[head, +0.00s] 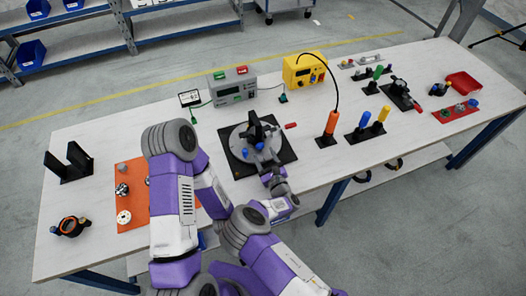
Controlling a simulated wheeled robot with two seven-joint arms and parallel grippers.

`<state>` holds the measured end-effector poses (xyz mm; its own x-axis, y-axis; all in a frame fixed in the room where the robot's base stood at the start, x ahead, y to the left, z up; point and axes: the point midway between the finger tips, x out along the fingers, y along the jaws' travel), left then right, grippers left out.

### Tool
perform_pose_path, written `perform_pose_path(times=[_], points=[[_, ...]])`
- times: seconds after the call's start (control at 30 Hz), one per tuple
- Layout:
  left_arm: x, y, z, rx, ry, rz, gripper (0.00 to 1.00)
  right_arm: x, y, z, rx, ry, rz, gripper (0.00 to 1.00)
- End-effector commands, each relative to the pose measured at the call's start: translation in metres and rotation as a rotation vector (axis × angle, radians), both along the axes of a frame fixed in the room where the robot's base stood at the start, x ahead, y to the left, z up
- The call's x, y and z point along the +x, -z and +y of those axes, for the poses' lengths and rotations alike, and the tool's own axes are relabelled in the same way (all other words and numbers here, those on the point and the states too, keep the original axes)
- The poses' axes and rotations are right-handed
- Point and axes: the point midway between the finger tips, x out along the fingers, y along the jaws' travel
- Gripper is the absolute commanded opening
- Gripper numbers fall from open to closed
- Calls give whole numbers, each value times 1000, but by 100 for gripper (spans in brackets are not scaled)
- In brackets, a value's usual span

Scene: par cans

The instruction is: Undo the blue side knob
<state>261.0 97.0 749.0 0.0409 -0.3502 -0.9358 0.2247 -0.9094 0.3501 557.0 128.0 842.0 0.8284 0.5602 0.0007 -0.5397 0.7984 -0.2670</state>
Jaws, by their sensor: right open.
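A grey round fixture (236,147) with an upright black part (256,130) stands on a black square mat in the middle of the table. A small blue knob (260,146) shows on its near side. My right gripper (264,156) is open at the near side of the fixture, close to the blue knob. I cannot tell whether its fingers touch the knob, because the parts overlap and are small. My left arm rises at the left of the view, and its gripper cannot be made out.
Behind the fixture stand a grey box (232,89) with green and red tops and a yellow box (303,70). An orange handle (330,124) and upright blue and yellow pieces stand to the right. An orange mat (131,205) and black uprights (67,164) are on the left.

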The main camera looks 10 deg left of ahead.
Motion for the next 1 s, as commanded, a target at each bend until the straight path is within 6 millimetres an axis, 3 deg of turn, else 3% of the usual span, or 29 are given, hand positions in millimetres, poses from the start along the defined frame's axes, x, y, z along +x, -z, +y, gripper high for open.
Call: perform_pose_path(times=[0.3, 0.67, 0.77, 0.87, 0.97, 1.0], points=[[0, -9, 0, 0, 0, 0, 59, -34, -1, -23, 0, -1, 0, 59], [0, -9, 0, 0, 0, 0, 59, -36, 0, -25, 0, 2, 0, 59], [0, -9, 0, 0, 0, 0, 59, -30, -1, -38, 11, 54, 2, 59], [0, -10, 0, 0, 0, 0, 59, -16, -3, -77, 42, 212, 13, 59], [0, -12, 0, 0, 0, 0, 59, -3, -1, -149, 100, 486, 43, 59], [0, -12, 0, 0, 0, 0, 59, -3, 2, -184, 129, 620, 62, 59]])
